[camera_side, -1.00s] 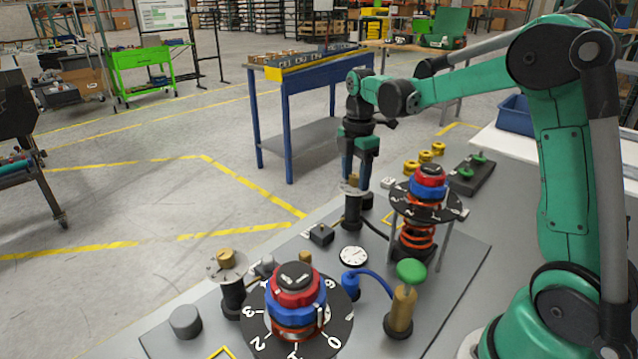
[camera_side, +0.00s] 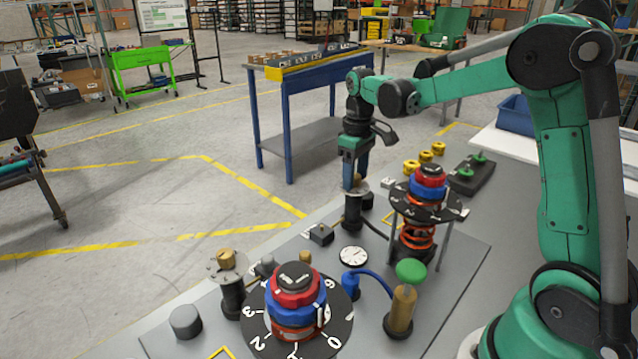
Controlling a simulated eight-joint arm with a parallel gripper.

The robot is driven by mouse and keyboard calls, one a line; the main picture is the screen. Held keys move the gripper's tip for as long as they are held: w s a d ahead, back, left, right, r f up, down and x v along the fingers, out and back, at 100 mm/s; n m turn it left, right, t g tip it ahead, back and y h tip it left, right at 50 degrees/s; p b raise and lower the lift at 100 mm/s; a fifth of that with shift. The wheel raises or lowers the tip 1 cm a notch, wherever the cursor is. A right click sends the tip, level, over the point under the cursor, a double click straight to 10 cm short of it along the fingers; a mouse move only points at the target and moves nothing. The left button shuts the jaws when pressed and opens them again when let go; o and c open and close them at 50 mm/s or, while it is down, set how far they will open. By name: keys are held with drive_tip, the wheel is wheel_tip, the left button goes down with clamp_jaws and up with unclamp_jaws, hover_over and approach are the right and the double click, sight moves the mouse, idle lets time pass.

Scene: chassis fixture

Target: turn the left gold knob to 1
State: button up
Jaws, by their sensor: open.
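A second gold knob (camera_side: 357,183) sits on a similar disc and post farther back. My gripper (camera_side: 355,181) points straight down over this far knob, with its fingers at the knob's height. The gripper is open. Its fingers are seen nearly edge-on and partly hide the knob, so I cannot tell whether they touch it. The dial numbers are too small to read.
Red-and-blue stacked knobs on black dials stand at the front (camera_side: 297,290) and beside my gripper to the right (camera_side: 428,184). A green-topped gold plunger (camera_side: 405,300), a white gauge (camera_side: 353,257) and a grey cylinder (camera_side: 185,321) stand on the grey plate (camera_side: 452,270).

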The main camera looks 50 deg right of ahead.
drive_tip(key=m, duration=0.5)
drive_tip(key=shift+m, duration=0.4)
drive_tip(key=m, duration=0.4)
drive_tip(key=shift+m, duration=0.3)
drive_tip(key=m, duration=0.4)
drive_tip(key=shift+m, duration=0.4)
drive_tip(key=m, duration=0.5)
clamp_jaws()
